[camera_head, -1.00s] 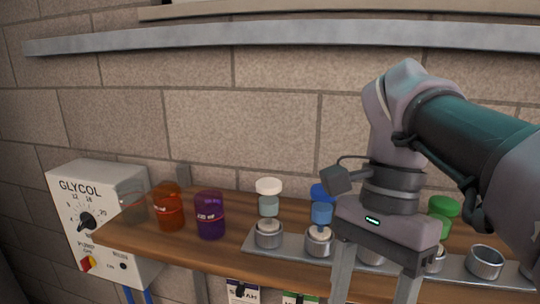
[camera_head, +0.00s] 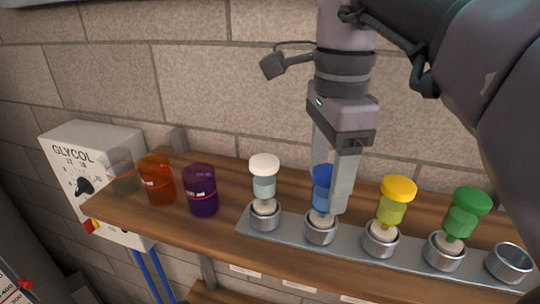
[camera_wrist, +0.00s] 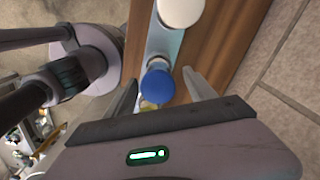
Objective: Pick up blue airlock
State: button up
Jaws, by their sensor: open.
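The blue airlock (camera_head: 321,188) stands upright in a metal cup on a grey rack strip (camera_head: 285,223), between the white and yellow airlocks. My gripper (camera_head: 335,190) is open and points down at it, with one finger in front of part of it in the head view. In the wrist view the blue cap (camera_wrist: 158,85) shows between the two spread fingers (camera_wrist: 163,92), nearer the left one. I see a gap on the right side; whether the left finger touches it I cannot tell.
A white airlock (camera_head: 264,178), a yellow airlock (camera_head: 395,203) and a green airlock (camera_head: 463,214) stand in the same rack. An empty metal cup (camera_head: 509,261) is at the right end. Orange (camera_head: 157,182) and purple (camera_head: 201,190) jars stand left on the wooden shelf, by the glycol box (camera_head: 88,165).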

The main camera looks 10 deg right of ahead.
aim_at(325, 196)
jog(key=f, duration=0.1)
jog(key=f+b, duration=0.1)
jog(key=f, duration=0.1)
jog(key=shift+s+a+f, duration=0.2)
jog(key=shift+s, duration=0.2)
jog(key=shift+w+f, duration=0.15)
jog(key=shift+f, duration=0.05)
jog(key=shift+w+d, duration=0.2)
jog(key=shift+w, duration=0.05)
jog(key=shift+s+a+r, duration=0.1)
jog(key=shift+s, duration=0.1)
jog(key=c, duration=0.7)
grip_shut()
